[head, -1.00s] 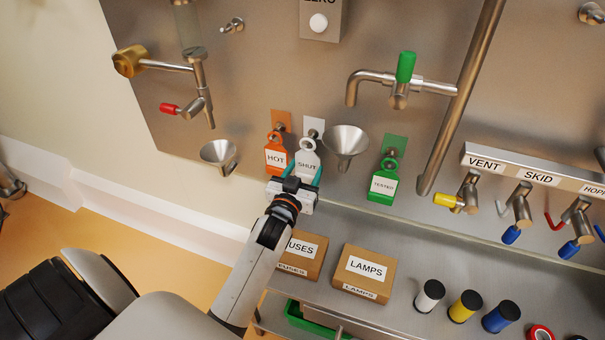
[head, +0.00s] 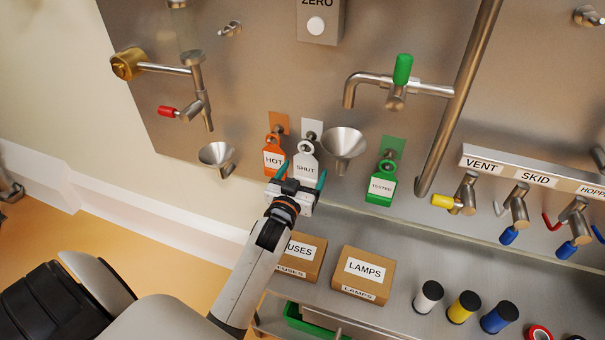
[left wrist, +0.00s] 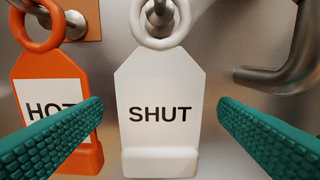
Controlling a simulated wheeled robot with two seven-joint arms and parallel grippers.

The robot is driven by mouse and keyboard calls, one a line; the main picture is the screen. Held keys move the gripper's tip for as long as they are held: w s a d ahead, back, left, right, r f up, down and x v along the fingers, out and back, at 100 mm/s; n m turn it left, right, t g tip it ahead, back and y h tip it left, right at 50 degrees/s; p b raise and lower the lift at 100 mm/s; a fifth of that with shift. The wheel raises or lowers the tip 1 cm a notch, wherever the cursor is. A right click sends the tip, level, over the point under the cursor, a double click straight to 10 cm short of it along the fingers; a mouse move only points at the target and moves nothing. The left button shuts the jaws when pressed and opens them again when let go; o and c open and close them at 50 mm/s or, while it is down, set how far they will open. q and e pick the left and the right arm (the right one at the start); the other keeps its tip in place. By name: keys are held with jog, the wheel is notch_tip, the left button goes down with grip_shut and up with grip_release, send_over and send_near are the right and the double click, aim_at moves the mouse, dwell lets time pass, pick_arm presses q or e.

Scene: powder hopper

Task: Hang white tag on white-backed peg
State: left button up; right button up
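The white tag (head: 305,166), marked SHUT, hangs by its ring on the peg with the white backing plate (head: 312,128). In the left wrist view the white tag (left wrist: 160,112) hangs upright, with its ring around the peg (left wrist: 160,12). My left gripper (head: 304,179) is just in front of the tag. Its teal fingers stand apart on either side of the tag, with a gap on both sides in the left wrist view (left wrist: 160,120). My right gripper is not in view.
An orange HOT tag (head: 273,158) hangs close on the left, partly behind a finger in the wrist view. A steel funnel (head: 344,144) is close on the right. A green TESTED tag (head: 381,187) hangs farther right. LAMPS and FUSES boxes sit on the shelf below.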

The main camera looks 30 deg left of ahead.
pick_arm(q)
jog(key=shift+s, duration=0.1)
jog(key=shift+s+d, duration=0.1)
jog(key=shift+s, duration=0.2)
jog(key=p+v, duration=0.1)
jog(key=v, duration=1)
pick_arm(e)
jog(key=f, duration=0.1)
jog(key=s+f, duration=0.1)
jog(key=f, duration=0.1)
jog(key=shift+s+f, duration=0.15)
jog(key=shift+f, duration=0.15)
pick_arm(q)
jog(key=shift+s+f, duration=0.1)
